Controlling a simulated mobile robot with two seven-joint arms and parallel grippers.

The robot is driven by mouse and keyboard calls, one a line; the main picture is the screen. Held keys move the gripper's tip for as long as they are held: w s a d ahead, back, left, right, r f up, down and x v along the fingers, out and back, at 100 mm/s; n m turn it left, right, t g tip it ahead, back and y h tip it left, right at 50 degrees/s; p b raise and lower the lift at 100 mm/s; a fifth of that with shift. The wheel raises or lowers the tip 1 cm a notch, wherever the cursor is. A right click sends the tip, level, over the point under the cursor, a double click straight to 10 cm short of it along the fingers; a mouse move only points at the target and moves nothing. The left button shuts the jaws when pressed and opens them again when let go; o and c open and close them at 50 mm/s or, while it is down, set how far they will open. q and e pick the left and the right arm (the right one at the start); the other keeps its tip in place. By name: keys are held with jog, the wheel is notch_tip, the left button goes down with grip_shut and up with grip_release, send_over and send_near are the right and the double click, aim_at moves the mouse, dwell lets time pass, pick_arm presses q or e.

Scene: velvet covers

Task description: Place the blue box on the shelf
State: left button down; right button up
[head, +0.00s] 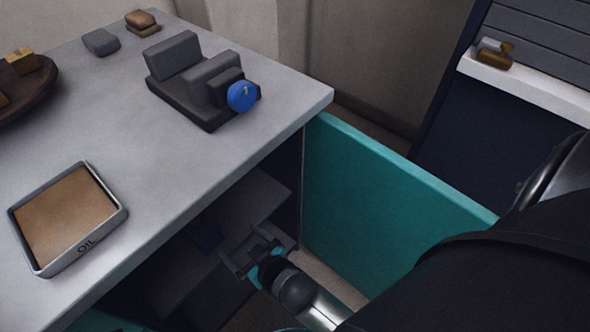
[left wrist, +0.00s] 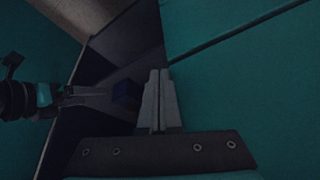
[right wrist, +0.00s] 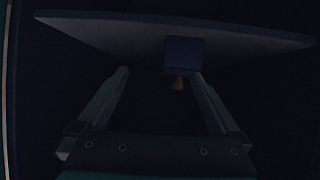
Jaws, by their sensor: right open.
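The dark blue box (head: 207,238) is dim inside the open cabinet under the counter, by the pale shelf board (head: 255,193). In the right wrist view the box (right wrist: 184,52) overlaps the shelf's edge (right wrist: 110,35); I cannot tell how it rests. My right gripper (head: 250,248) is open and empty at the cabinet mouth. Its fingertips (right wrist: 159,73) point at the box, which lies beyond them and right of centre. My left gripper (left wrist: 159,88) appears shut and empty in the left wrist view, with the box (left wrist: 126,92) beyond it to the left.
A teal door (head: 385,205) stands open right of the cabinet. The counter (head: 190,165) holds an oil tray (head: 118,222), a dark grey device (head: 195,80) with a blue knob and a brown bowl (head: 30,92).

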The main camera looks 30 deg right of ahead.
jog(key=s+d+r+g+h, duration=0.2)
jog(key=s+d+r+g, duration=0.5)
jog(key=s, duration=0.4)
notch_tip(320, 180, up, 2)
jog(key=shift+d+r+m, duration=0.2)
jog(key=shift+d+m, duration=0.2)
jog(key=shift+d, duration=0.3)
